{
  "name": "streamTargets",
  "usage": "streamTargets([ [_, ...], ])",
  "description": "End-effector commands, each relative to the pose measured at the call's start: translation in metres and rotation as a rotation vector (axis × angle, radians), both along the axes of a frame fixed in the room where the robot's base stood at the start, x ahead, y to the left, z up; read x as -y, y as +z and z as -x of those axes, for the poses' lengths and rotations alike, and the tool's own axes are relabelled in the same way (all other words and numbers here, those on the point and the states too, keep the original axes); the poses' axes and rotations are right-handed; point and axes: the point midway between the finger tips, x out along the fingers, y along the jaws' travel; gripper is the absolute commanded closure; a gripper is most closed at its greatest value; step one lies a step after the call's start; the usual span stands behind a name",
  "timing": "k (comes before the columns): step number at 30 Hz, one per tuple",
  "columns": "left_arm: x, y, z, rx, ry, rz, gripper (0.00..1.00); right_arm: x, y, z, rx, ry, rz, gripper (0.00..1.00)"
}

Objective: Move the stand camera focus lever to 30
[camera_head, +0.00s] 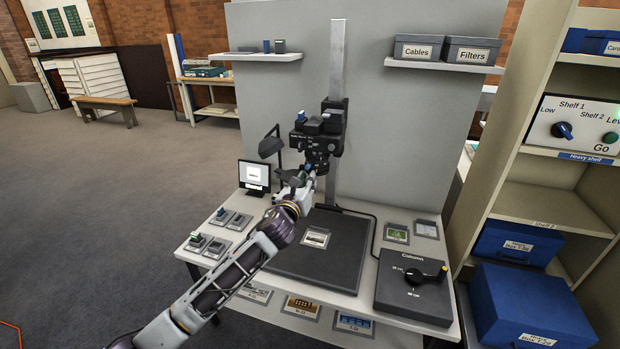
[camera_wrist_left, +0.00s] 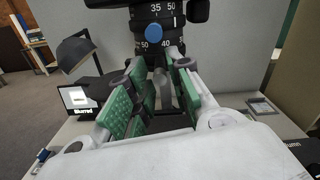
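The stand camera (camera_head: 318,135) is mounted on a grey upright column above a dark baseboard. In the left wrist view its black lens barrel (camera_wrist_left: 150,52) carries rings with white numbers; 35 and 50 show on the upper ring, 50 and 40 on the lower. A round blue knob (camera_wrist_left: 153,33), which looks like the end of a lever, faces me on the barrel. My left gripper (camera_head: 304,178) is just below the lens. In the wrist view its green-padded fingers (camera_wrist_left: 161,72) are apart, below the blue knob, with nothing clearly held. My right gripper is out of view.
A small monitor (camera_head: 254,176) reading "Blurred" stands left of the baseboard (camera_head: 330,271). A lamp (camera_head: 270,144) hangs close left of the camera. A column control box (camera_head: 413,289) sits at the table's right. Shelving (camera_head: 548,210) stands farther right.

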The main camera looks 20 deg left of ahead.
Motion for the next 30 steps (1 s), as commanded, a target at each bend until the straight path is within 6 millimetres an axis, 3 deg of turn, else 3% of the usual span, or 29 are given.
streamTargets([
  [9,0.001,0.000,-0.026,0.001,0.000,0.000,0.79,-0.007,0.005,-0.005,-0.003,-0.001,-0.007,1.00],
  [23,0.001,0.000,-0.032,0.000,0.000,0.000,0.79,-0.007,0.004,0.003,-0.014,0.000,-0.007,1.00],
  [28,0.001,0.000,-0.031,0.000,0.000,-0.001,0.98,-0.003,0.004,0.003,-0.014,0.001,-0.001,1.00],
  [30,0.001,0.000,-0.031,0.000,0.000,-0.001,1.00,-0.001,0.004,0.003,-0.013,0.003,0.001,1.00],
])
